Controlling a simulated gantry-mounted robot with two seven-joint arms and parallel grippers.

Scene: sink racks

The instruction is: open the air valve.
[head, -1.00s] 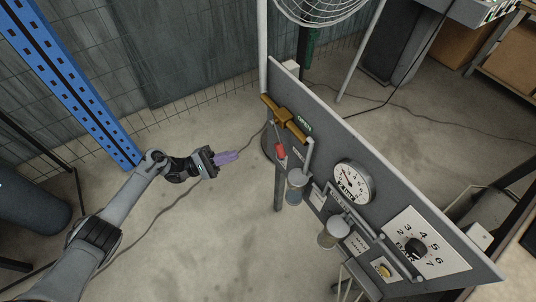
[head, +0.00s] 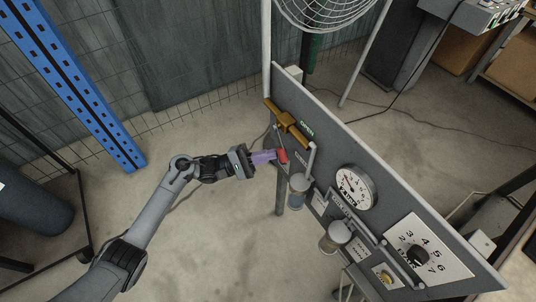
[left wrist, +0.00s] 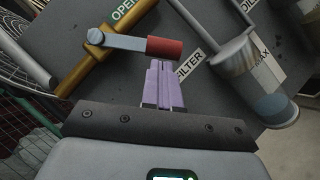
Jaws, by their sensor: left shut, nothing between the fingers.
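The air valve is a brass fitting (head: 288,122) at the upper left of the grey panel, with a lever that ends in a red grip (head: 282,156). In the left wrist view the silver lever (left wrist: 122,42) runs from the brass body to the red grip (left wrist: 164,47), beside an "OPEN" label (left wrist: 124,10). My left gripper (head: 264,157) is shut and empty. Its purple fingertips (left wrist: 163,84) lie at the red grip's near side; I cannot tell whether they touch it. My right gripper is not in view.
The grey panel (head: 330,142) also carries a pressure gauge (head: 355,187), filter bowls (head: 299,188) and a numbered dial (head: 419,255). A filter body (left wrist: 247,66) stands close right of my fingers. A blue post (head: 75,85) is at left. The floor before the panel is clear.

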